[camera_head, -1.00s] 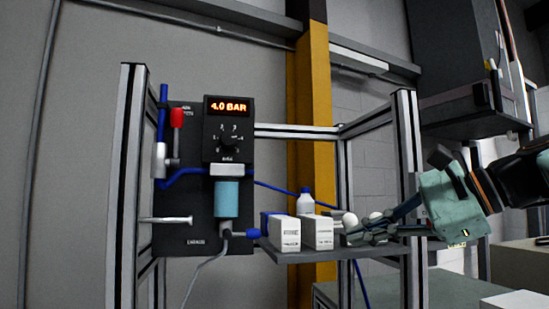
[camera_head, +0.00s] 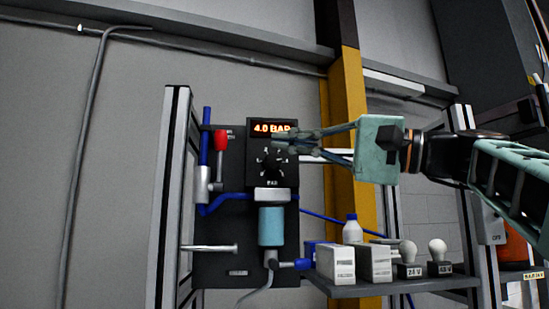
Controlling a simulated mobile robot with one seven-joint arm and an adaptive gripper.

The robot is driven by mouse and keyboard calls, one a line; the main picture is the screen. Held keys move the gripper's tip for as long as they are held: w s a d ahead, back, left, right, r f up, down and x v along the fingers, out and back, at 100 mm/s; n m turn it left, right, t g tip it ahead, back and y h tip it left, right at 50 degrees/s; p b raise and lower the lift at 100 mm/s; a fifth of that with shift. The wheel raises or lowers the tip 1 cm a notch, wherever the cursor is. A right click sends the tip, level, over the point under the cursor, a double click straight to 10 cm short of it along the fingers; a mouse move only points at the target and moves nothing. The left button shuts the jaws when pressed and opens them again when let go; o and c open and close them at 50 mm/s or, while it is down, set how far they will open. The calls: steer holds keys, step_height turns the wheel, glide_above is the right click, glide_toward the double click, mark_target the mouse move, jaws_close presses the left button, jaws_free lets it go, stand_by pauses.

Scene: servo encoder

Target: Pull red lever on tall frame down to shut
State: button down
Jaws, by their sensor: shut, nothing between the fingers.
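The red lever (camera_head: 221,141) stands upright on a silver valve body (camera_head: 203,186) at the left side of the black panel (camera_head: 228,240), which is mounted on the tall frame (camera_head: 173,195). Blue tubing (camera_head: 207,133) runs into the valve from above and leaves below. My gripper (camera_head: 277,143) is shut and empty. It points left in front of the panel, over the dial and the lower edge of the 4.0 BAR display (camera_head: 270,128). Its fingertips are to the right of the red lever, with a gap in the picture. The dial is partly hidden behind the fingers.
A shelf (camera_head: 400,287) at the lower right holds white boxes (camera_head: 342,262), a bottle (camera_head: 352,229) and two bulbs (camera_head: 438,250). A pale rod (camera_head: 209,248) sticks out at the panel's lower left. A yellow column (camera_head: 347,120) stands behind.

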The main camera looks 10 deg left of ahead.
mark_target(225, 137)
steer(key=p+x, duration=0.2)
steer(key=x, duration=0.8)
steer(key=shift+f+p, duration=0.1)
steer(key=shift+p, duration=0.25)
steer(key=shift+s+f+b, duration=0.1)
steer(key=shift+b, duration=0.2)
steer(key=shift+s+n+b, duration=0.15)
steer(key=shift+n+b, duration=0.25)
steer(key=shift+b, duration=0.15)
steer(key=shift+s+d+f+b, duration=0.1)
steer(key=shift+s+b, duration=0.05)
steer(key=shift+b, duration=0.25)
steer(key=s+n+y+b, duration=0.1)
steer(key=n+b, duration=0.1)
steer(key=b, duration=0.1)
steer(key=s+f+n+g+b, duration=0.1)
steer(key=b, duration=0.2)
steer(key=shift+s+d+f+n+y, duration=0.1)
steer(key=shift+d+f+n+y, duration=0.1)
steer(key=shift+d+n+y, duration=0.15)
steer(key=s+d+f+n+g+y+b, duration=0.1)
steer(key=s+f+n+g+y+b, duration=0.1)
steer(key=s+f+n+g+b, duration=0.3)
steer(key=f+n+g+b, duration=0.1)
steer(key=n+g+b, duration=0.3)
steer(key=n+b, duration=0.4)
steer(key=shift+s+f+n+g+b, duration=0.25)
steer(key=shift+n+g+b, duration=0.1)
steer(key=shift+n, duration=0.6)
